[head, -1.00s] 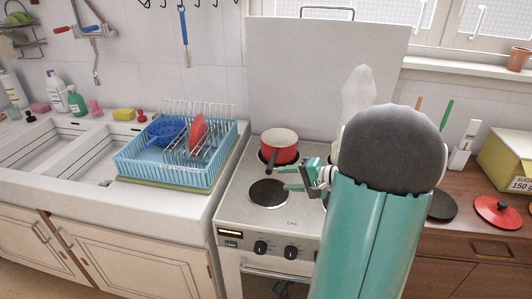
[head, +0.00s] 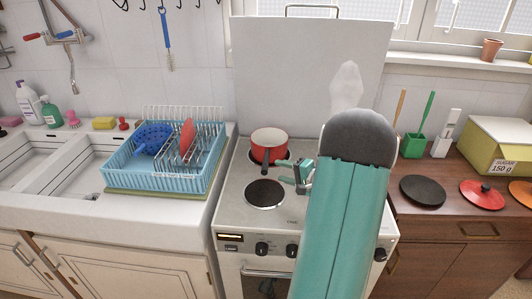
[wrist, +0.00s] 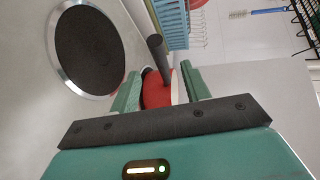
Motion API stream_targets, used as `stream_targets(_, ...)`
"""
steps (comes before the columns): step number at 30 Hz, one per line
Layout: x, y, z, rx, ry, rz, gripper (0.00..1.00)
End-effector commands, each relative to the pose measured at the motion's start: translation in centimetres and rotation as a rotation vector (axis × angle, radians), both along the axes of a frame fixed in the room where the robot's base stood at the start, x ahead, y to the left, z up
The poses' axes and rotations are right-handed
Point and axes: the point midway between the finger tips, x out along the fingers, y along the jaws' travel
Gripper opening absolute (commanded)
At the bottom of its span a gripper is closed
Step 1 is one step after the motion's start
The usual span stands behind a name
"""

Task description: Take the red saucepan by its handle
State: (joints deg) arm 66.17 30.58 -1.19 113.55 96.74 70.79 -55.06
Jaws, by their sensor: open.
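The red saucepan (head: 270,155) with a pale inside stands upright on a rear burner of the white stove. Its dark handle (head: 265,162) points towards the front of the stove. My gripper (head: 282,172) is just right of the handle, open and empty, with its teal fingers pointing left. In the wrist view the red saucepan (wrist: 156,92) shows between and beyond the open fingers of my gripper (wrist: 161,85). There the dark handle (wrist: 157,56) reaches up past the fingertips. I cannot tell whether a finger touches it.
A bare front burner (head: 265,193) lies near the gripper. A blue dish rack (head: 118,170) stands left of the stove, and a raised white lid (head: 290,70) behind it. A black disc (head: 422,190) and a red lid (head: 485,194) lie on the right counter.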

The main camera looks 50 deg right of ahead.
Motion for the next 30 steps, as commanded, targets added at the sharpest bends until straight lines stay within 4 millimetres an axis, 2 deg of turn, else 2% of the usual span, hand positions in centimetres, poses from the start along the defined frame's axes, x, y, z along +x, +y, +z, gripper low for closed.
stream_targets(3,2.3,0.3,-0.5,0.002,0.000,0.003,0.47)
stream_targets(6,3.7,0.5,-0.9,0.001,0.001,0.004,0.47)
stream_targets(14,5.7,0.9,-1.3,0.000,0.001,0.005,0.47)
stream_targets(21,9.3,1.4,-2.1,0.001,0.002,0.006,0.47)
stream_targets(24,10.0,1.4,-2.2,0.000,0.000,0.004,0.47)
stream_targets(30,10.0,1.4,-2.2,0.000,0.001,0.004,0.45)
